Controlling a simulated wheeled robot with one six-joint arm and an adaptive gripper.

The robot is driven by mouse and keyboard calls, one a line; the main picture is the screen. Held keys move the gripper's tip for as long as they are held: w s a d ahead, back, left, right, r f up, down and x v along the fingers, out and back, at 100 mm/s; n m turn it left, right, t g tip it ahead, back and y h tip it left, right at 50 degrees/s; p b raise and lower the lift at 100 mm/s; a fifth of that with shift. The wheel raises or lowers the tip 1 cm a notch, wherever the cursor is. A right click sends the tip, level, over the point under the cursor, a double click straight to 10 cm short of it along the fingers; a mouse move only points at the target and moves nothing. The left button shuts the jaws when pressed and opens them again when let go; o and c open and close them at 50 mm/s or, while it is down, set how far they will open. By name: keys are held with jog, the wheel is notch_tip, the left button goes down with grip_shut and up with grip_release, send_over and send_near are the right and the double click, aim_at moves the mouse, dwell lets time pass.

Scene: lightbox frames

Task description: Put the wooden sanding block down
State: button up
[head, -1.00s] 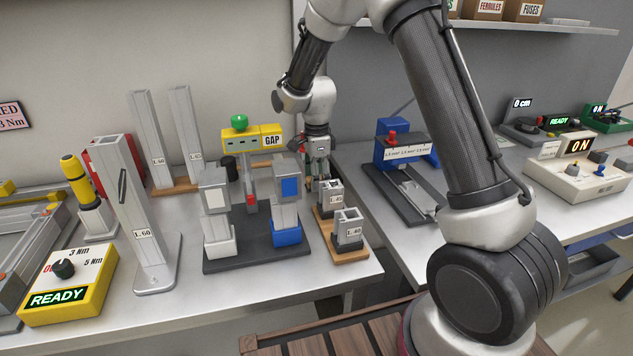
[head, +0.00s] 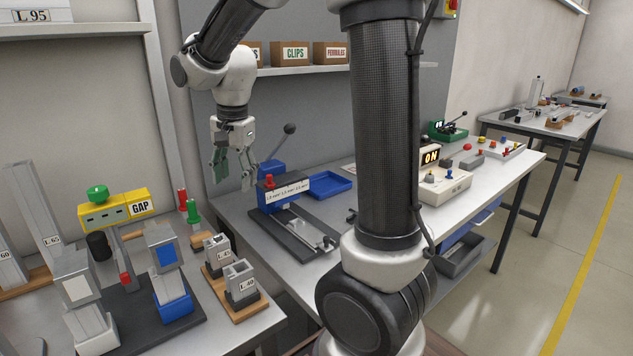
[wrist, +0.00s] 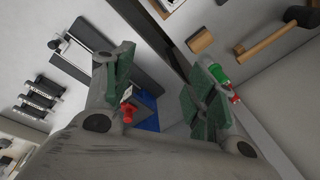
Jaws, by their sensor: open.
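My gripper (head: 234,170) hangs in the air in front of the grey panel, above the back of the benches. Its two green-padded fingers (wrist: 160,85) are spread apart in the wrist view, with nothing between them. A small plain wooden block (wrist: 200,40), which looks like the sanding block, lies on the pale bench top near its edge in the wrist view. It is beyond the fingers and apart from them.
A wooden-handled mallet (wrist: 262,38) lies beside the block. Red and green handles (head: 193,210) stand near the bench edge. A gap fixture (head: 115,208) and grey blocks on a wooden base (head: 247,306) crowd the left bench. A blue press (head: 270,190) stands on the right bench.

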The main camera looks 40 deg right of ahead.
jog(key=s+d+r+n+t, duration=0.1)
jog(key=s+d+n, duration=0.1)
jog(key=s+n, duration=0.2)
jog(key=s+d+r+n, duration=0.1)
jog(key=s+d+n, duration=0.2)
jog(key=s, duration=0.7)
jog(key=s+d+r+n+t, duration=0.1)
jog(key=s+n, duration=0.3)
jog(key=s, duration=0.4)
jog(key=shift+d+r+n+t, duration=0.3)
jog(key=shift+d+r, duration=0.3)
jog(key=shift+d, duration=0.15)
jog(key=shift+o, duration=0.4)
